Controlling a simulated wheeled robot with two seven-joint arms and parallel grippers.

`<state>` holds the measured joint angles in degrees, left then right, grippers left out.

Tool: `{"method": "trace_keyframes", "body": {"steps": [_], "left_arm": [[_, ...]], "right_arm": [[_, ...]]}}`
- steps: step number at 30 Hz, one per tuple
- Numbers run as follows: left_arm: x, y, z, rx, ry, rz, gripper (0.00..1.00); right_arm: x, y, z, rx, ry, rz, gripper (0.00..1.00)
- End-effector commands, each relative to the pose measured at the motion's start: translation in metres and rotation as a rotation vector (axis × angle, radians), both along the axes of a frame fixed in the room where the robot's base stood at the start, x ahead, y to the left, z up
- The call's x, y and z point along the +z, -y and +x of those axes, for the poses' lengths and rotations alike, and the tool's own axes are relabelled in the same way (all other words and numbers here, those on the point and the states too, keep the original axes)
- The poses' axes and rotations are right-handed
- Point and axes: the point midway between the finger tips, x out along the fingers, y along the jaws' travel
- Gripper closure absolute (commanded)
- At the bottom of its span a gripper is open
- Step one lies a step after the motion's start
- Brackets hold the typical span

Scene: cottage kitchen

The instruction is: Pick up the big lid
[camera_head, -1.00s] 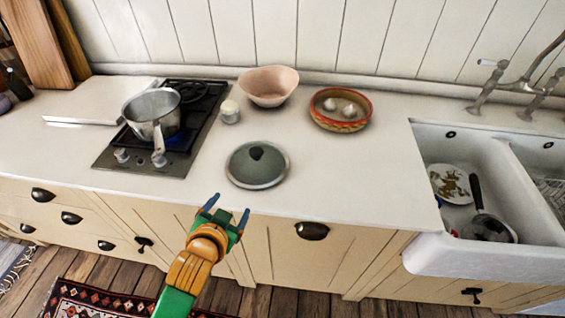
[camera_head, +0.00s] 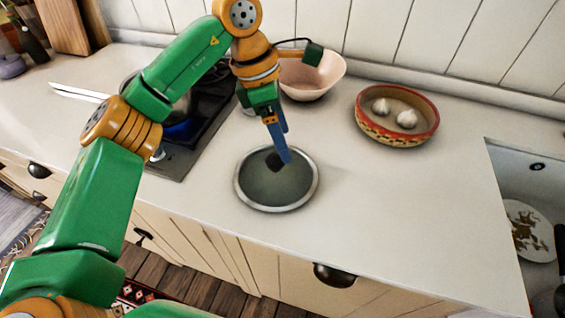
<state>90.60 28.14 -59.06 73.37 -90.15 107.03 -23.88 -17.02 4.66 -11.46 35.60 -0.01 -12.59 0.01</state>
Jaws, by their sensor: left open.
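The big lid (camera_head: 262,192) is a round grey-green disc with a pale metal rim and a dark knob in its middle. It lies flat on the white counter, near the front edge. My left gripper (camera_head: 284,157) points down from above, its blue fingers at the lid's knob (camera_head: 273,162). It is open; the fingers overlap each other in this view, and I cannot tell whether they touch the knob. My right gripper is not in view.
My left arm hides much of the stove (camera_head: 173,160) and the pot on it. A pink bowl (camera_head: 312,78) stands behind the lid. A patterned bowl (camera_head: 396,117) with garlic bulbs stands at the back right. The sink with a plate (camera_head: 527,228) is at the right. The counter right of the lid is clear.

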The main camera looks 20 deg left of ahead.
Motion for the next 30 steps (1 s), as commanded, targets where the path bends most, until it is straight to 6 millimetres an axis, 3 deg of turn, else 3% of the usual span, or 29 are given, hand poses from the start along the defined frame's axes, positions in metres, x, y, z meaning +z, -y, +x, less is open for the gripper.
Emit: {"method": "trace_keyframes", "body": {"steps": [1, 4, 15, 22, 30], "left_arm": [[0.004, -0.017, 0.001, 0.024, 0.001, 0.064, 0.16], [0.002, -0.033, -0.001, 0.045, -0.01, 0.128, 0.16], [-0.056, -0.017, -0.003, 0.042, -0.012, 0.125, 0.16], [-0.06, -0.016, -0.002, 0.042, -0.009, 0.122, 0.16], [-0.06, -0.016, -0.002, 0.04, -0.01, 0.122, 0.89]], "right_arm": [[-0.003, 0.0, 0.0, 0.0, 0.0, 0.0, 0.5], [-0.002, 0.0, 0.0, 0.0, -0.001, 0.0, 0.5], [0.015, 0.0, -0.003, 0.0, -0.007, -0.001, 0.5], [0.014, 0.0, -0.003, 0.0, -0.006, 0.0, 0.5], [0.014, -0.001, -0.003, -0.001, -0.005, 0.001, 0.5]]}}
